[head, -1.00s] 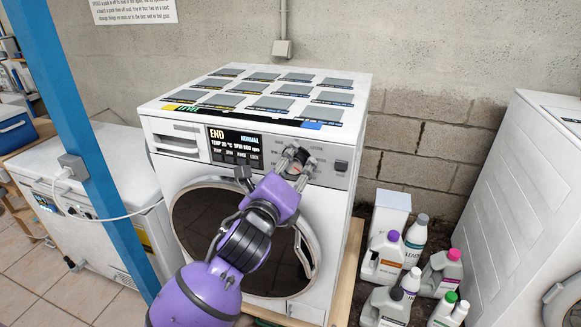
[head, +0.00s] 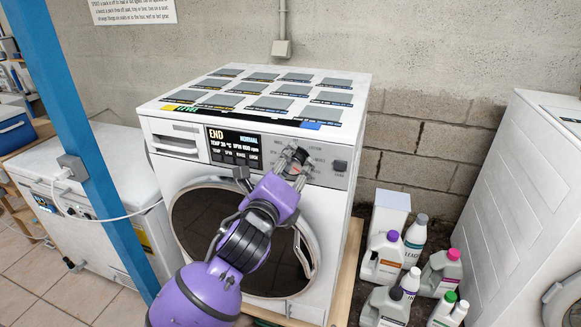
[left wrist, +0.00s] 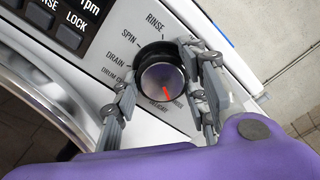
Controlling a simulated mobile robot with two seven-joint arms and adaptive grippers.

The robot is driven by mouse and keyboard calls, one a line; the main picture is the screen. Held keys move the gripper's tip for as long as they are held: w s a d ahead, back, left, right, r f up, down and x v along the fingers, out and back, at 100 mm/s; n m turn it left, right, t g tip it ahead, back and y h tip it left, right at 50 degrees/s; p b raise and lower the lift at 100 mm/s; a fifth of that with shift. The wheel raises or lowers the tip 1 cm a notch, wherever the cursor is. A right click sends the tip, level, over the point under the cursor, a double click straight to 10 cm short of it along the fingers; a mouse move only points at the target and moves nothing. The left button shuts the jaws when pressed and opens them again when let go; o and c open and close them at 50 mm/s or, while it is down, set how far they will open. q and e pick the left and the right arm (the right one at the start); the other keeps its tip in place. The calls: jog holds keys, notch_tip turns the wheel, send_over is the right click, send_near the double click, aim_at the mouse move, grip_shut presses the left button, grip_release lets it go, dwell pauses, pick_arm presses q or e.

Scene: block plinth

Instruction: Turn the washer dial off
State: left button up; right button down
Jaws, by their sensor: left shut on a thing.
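The washer (head: 340,215) is a white front loader with a dark round door. Its dial (left wrist: 162,78) is a dark round knob with a grey face and a red pointer mark toward the lower right in the left wrist view. RINSE, SPIN and DRAIN labels are printed around it; the lower labels are partly covered. My left gripper (head: 293,165) is at the panel, its fingers on either side of the dial and shut on it. In the head view the gripper partly covers the dial. The panel display (head: 234,147) reads END and NORMAL. My right gripper is not in view.
A blue post (head: 85,150) stands left of the washer, before a white chest appliance (head: 125,160). Several detergent bottles (head: 383,258) stand on the floor to the right. Another white machine (head: 525,190) is at the far right. Flat grey tiles lie on the washer top.

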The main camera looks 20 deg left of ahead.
pick_arm(q)
jog(key=shift+a+f+n, duration=0.1)
jog(key=shift+n, duration=0.2)
jog(key=n, duration=0.5)
jog(key=shift+f+n, duration=0.1)
jog(key=shift+n, duration=0.3)
jog(key=n, duration=0.5)
jog(key=shift+f, duration=0.1)
jog(key=n, duration=0.6)
jog(key=shift+d+f, duration=0.1)
jog(key=shift+d, duration=0.15)
jog(key=n, duration=0.5)
jog(key=shift+d+n, duration=0.15)
jog(key=shift+n, duration=0.25)
